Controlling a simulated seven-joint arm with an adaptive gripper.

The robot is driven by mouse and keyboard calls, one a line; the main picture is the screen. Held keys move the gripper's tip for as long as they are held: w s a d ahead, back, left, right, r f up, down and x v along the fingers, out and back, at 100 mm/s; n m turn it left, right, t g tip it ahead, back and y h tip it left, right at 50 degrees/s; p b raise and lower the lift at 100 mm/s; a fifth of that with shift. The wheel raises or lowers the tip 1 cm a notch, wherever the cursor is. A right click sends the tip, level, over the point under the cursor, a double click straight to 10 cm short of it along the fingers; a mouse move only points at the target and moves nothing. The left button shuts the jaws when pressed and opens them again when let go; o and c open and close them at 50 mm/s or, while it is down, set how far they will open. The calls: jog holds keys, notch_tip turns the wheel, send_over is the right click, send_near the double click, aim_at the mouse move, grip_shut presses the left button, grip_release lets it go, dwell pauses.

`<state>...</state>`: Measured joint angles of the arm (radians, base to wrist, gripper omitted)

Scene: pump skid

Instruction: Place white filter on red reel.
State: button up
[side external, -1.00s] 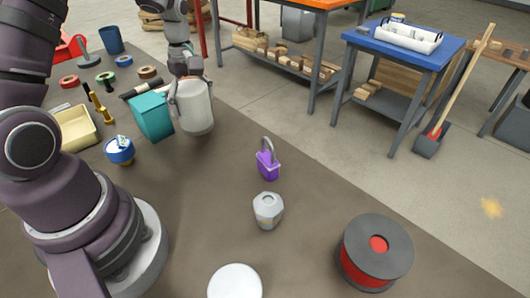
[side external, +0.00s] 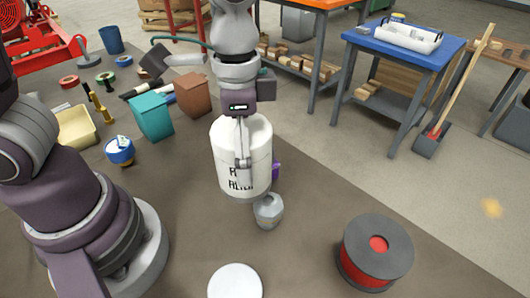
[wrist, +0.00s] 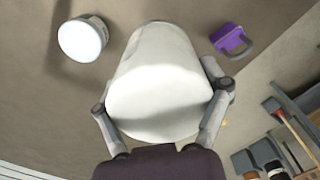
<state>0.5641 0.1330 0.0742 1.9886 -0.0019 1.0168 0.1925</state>
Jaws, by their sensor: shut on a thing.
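The white filter (side external: 240,160) is a white cylinder with dark lettering, held upright above the table in the side view. My gripper (side external: 243,155) is shut on it, one finger showing across its near side. In the wrist view the filter (wrist: 160,85) fills the middle, with a finger of my gripper (wrist: 160,115) on each side. The red reel (side external: 377,250), with dark grey flanges and a red core, lies flat on the table at the lower right, apart from the filter. I cannot make out the reel in the wrist view.
A grey hexagonal piece (side external: 268,211) stands just below and right of the filter. A purple padlock-like thing (wrist: 232,40) is partly hidden behind the filter in the side view. A round white-topped object (side external: 235,283) is at the front. A teal box (side external: 152,117) stands left.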

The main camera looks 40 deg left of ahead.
jog(key=s+d+m, duration=0.4)
jog(key=s+m, duration=0.2)
jog(key=m, duration=0.2)
send_near(350, 244)
jog(key=shift+a, duration=0.15)
jog(key=shift+f, duration=1.7)
jog(key=shift+f, duration=0.1)
jog(key=o, duration=1.2)
